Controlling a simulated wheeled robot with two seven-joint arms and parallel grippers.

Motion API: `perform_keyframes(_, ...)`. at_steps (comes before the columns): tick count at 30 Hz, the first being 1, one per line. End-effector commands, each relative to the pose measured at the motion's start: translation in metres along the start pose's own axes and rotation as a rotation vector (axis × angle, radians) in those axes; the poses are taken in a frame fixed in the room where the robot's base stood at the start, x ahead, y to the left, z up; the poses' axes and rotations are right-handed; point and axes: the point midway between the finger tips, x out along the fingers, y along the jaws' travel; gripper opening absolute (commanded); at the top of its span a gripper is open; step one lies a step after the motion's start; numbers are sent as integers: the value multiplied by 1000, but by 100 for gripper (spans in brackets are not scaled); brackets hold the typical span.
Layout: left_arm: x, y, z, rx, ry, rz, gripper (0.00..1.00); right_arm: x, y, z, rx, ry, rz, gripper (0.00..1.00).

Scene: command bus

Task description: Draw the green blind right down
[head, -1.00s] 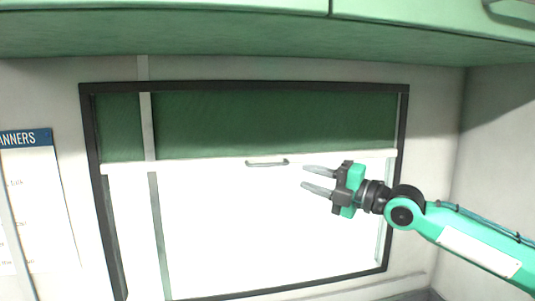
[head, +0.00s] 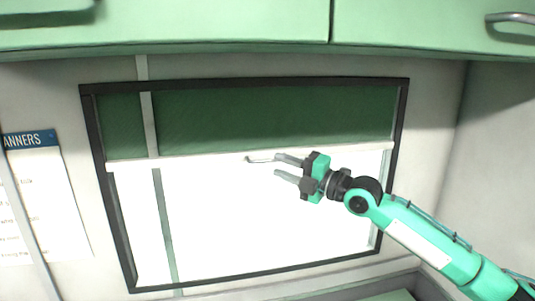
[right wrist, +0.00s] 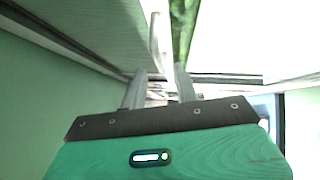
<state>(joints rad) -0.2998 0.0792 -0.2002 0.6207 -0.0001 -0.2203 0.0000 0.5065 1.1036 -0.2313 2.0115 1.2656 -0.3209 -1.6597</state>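The green blind (head: 275,118) covers the upper part of the window, with a pale bar (head: 350,150) along its lower edge. A small grey handle (head: 256,160) sits at the middle of that bar. My right gripper (head: 276,165) is open and empty, its fingertips pointing left just right of the handle. The upper finger is close to the handle's right end or overlaps it; I cannot tell if they touch. In the right wrist view the two fingers (right wrist: 160,82) stand apart, with the green blind (right wrist: 184,28) beyond them. My left gripper is out of view.
Light green cabinets (head: 180,25) overhang the window at the top. A dark frame (head: 398,130) surrounds the window. A grey vertical strip (head: 150,125) crosses the blind at left. A paper notice (head: 45,200) hangs at far left. The bright pane below the bar is clear.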

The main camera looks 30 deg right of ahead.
Motion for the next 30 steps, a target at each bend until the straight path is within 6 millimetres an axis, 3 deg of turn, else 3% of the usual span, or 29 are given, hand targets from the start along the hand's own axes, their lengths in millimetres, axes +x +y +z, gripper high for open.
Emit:
perform_keyframes(3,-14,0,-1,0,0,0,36,15,5,1,3,0,3,30)
perform_keyframes(12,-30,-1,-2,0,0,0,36,43,3,0,2,0,2,30)
perform_keyframes(25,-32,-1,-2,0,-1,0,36,50,0,0,-1,0,-1,30)
perform_keyframes(26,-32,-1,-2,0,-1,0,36,50,0,0,-1,0,-1,28)
perform_keyframes(30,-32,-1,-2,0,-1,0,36,50,0,0,-1,0,-1,1)
